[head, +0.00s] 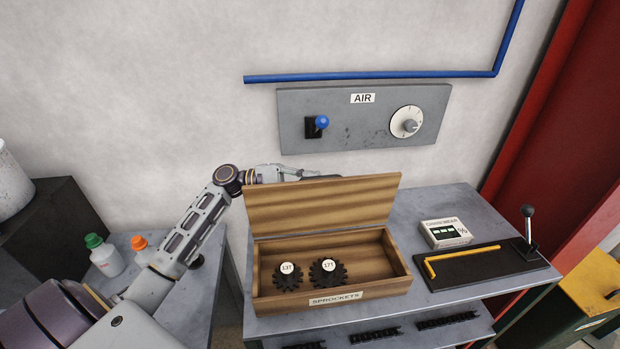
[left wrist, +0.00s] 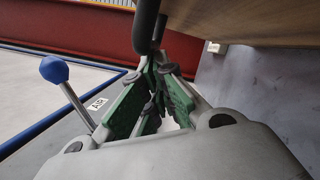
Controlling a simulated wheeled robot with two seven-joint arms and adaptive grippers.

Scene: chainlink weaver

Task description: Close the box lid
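The wooden box (head: 333,300) labelled SPROCKETS stands on the grey workbench. Its lid (head: 322,205) is up, standing roughly upright along the back edge. Two dark sprockets tagged 13T (head: 288,280) and 17T (head: 328,274) lie inside. My left gripper (head: 325,177) is behind the lid at its top edge, partly hidden by it in the head view. In the left wrist view its dark fingertips (left wrist: 152,32) are close together with nothing seen between them, and the lid's wood (left wrist: 245,22) is beside them; whether they touch is unclear. My right gripper is not in view.
On the wall behind is the AIR panel (head: 365,134) with a blue-knobbed lever (head: 321,122) and dial (head: 406,122). Right of the box are a small counter device (head: 446,232) and a black plate (head: 480,270) with a lever (head: 528,222). Bottles (head: 105,258) stand at left.

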